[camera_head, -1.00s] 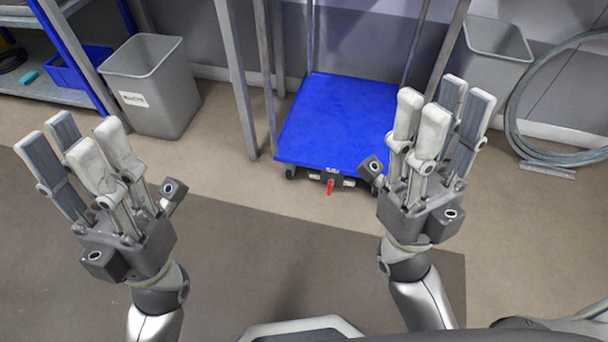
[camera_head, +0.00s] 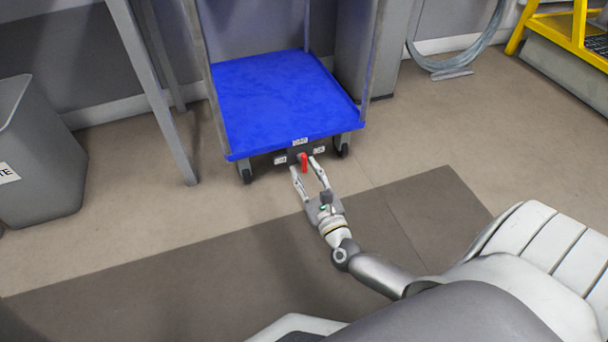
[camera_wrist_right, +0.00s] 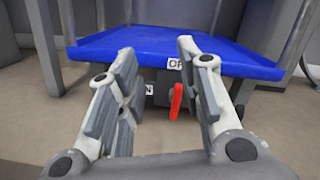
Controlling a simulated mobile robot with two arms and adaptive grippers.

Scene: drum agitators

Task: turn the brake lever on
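The red brake lever (camera_head: 304,162) sits on a dark plate under the front edge of the blue cart (camera_head: 280,100). It points down, tilted slightly. White labels flank it, and another is above it. My right gripper (camera_head: 308,168) reaches toward the lever with its fingers apart, one on each side of it in the head view. In the right wrist view the lever (camera_wrist_right: 176,101) shows between the open fingers (camera_wrist_right: 158,75), nearer the right one, and looks beyond them. I cannot tell whether a finger touches it. My left gripper is out of view.
The cart's wheels (camera_head: 342,146) stand on the floor. A grey metal post (camera_head: 155,90) stands left of the cart, and a grey bin (camera_head: 40,160) is at far left. A yellow step frame (camera_head: 560,28) is at top right.

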